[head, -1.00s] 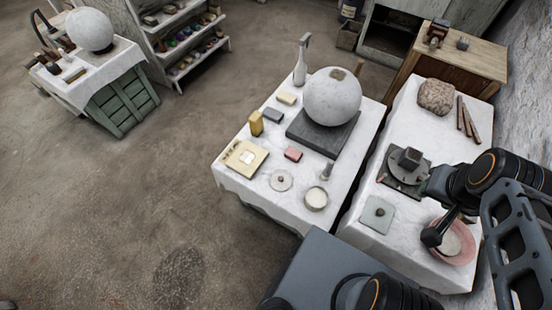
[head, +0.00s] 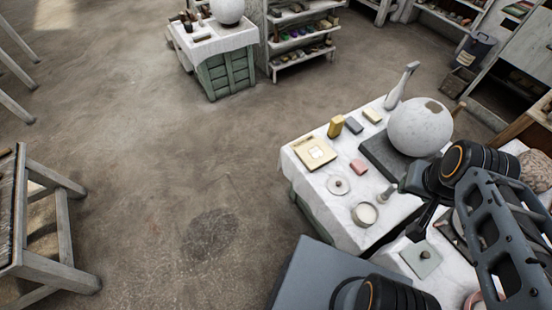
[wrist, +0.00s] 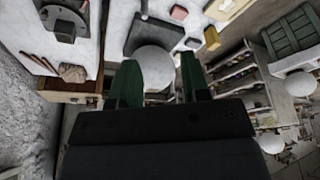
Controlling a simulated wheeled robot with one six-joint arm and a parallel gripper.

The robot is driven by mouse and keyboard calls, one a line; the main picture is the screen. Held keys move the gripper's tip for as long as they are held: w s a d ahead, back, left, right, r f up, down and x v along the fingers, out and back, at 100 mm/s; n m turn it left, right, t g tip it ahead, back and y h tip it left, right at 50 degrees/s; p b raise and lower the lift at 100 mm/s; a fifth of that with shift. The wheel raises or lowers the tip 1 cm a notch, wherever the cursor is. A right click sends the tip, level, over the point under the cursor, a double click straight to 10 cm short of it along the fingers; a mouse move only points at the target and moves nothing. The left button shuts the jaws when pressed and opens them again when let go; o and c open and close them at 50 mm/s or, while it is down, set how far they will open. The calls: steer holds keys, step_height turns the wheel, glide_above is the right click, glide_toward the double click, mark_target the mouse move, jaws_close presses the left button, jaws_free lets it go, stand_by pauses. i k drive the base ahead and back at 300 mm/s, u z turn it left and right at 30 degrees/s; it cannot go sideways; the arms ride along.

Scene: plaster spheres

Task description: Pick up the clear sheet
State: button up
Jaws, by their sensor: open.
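A pale, greenish, see-through square sheet (head: 421,258) with a small dark knob on it lies flat on the white-topped table at the lower right of the head view. It appears to be the clear sheet. I cannot make it out in the wrist view. My gripper (wrist: 158,82) is open, with two green fingers apart and nothing held between them. Beyond the fingers, the wrist view shows the large plaster sphere (wrist: 152,66). In the head view my arm covers part of the table near the sheet, and the fingertips are hard to tell there.
The near table (head: 312,190) holds the plaster sphere (head: 420,127) on a dark slab, a yellow book (head: 315,153), a pink block (head: 358,166), a round lid (head: 338,185) and a bowl (head: 364,214). The floor between is open.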

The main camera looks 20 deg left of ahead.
mark_target(422, 258)
steer(key=z, duration=1.2)
steer(key=k, duration=1.1)
steer(key=u, duration=0.9)
steer(key=i, duration=1.05)
steer(key=z, duration=0.6)
